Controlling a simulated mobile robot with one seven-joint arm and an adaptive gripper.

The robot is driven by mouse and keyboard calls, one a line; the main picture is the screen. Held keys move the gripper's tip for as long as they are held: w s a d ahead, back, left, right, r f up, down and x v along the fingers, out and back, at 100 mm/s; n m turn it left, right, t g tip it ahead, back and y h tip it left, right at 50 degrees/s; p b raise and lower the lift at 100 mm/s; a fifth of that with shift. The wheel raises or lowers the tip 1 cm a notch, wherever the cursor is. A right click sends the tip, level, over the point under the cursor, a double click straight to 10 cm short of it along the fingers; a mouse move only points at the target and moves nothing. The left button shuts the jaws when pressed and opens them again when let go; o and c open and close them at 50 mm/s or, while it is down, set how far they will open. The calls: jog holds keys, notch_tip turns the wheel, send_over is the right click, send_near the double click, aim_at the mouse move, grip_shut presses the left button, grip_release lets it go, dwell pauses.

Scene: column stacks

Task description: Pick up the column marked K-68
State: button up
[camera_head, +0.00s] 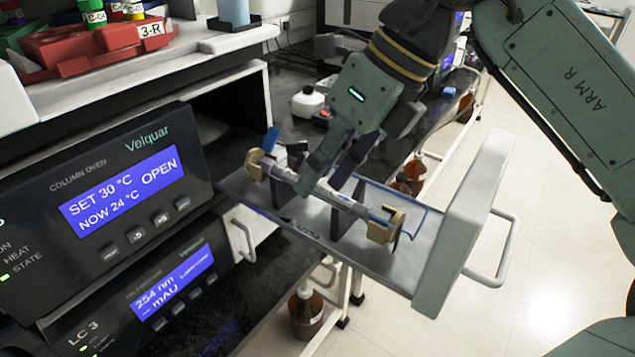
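A slim silvery column (345,202) lies lengthwise in the pulled-out oven drawer (290,222), between a tan end holder (258,164) at the left and another tan end holder (384,227) at the right. A small blue mark shows near its right end, but I cannot read K-68 on it. My gripper (325,188) reaches down from above, with its fingers at the middle of the column. The fingers cover part of the column. I cannot tell whether they are closed on it or only around it.
The column oven (100,205) reads OPEN. The drawer's thick front panel (465,225) and handle (500,255) stand at the right. Dark upright supports rise inside the drawer. A red rack (85,48) marked 3-R sits upper left. A white-capped container (307,101) stands behind.

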jog(key=shift+a+f, duration=0.2)
jog(key=shift+f, duration=0.1)
jog(key=shift+c, duration=0.2)
grip_shut()
dwell(0.3)
